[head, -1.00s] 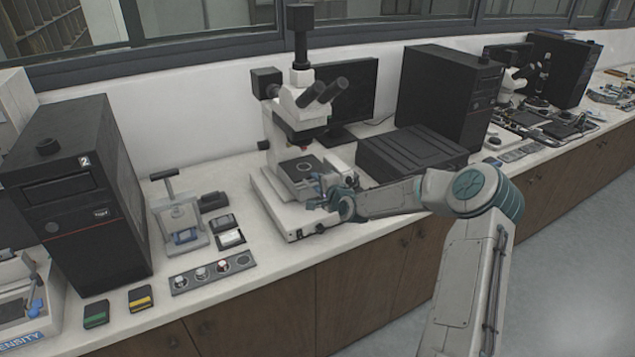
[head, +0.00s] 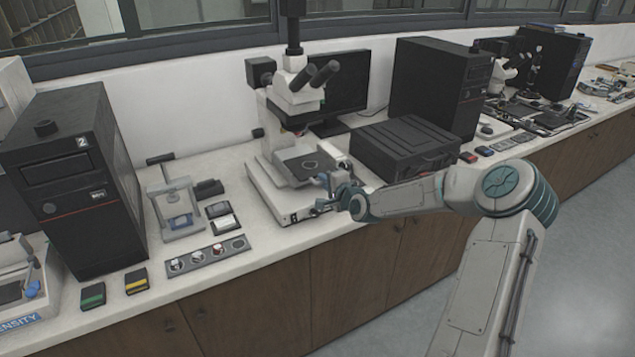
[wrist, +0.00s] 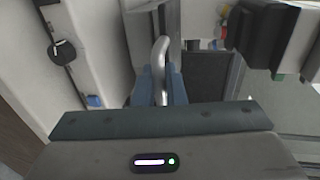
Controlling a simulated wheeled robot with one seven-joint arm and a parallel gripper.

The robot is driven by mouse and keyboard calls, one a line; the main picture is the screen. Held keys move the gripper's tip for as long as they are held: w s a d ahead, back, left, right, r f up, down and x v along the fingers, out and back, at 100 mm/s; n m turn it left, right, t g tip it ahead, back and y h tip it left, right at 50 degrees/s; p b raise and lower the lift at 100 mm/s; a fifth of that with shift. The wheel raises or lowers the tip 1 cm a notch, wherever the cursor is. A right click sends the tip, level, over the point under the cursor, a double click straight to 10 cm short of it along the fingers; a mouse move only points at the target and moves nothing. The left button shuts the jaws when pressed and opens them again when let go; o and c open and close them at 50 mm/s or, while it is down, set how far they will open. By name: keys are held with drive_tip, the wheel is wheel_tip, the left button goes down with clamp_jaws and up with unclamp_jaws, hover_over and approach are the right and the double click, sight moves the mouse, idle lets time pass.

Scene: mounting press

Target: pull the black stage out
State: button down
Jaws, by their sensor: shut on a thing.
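The black stage (head: 318,162) is a flat dark plate with a pale ring on it. It sticks out toward the front from under the head of the white microscope (head: 292,98). My gripper (head: 326,184) is at the stage's front right corner, above the front of the microscope base (head: 272,199). In the wrist view my gripper's blue fingers (wrist: 160,76) are shut around a curved silver handle (wrist: 161,53). The handle's join to the stage is not clear in that view.
A black ribbed case (head: 402,146) stands to the right, close behind my forearm. A monitor (head: 345,90) is behind the microscope. A small press (head: 178,213) and a strip of round samples (head: 207,255) lie to the left. The aisle in front of the bench is clear.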

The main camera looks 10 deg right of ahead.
drive_tip(key=shift+d, duration=0.1)
drive_tip(key=c, duration=1.6)
unclamp_jaws()
drive_tip(key=shift+w, duration=0.1)
drive_tip(key=b+v, duration=0.2)
drive_tip(key=v, duration=1.1)
drive_tip(key=shift+s, duration=0.4)
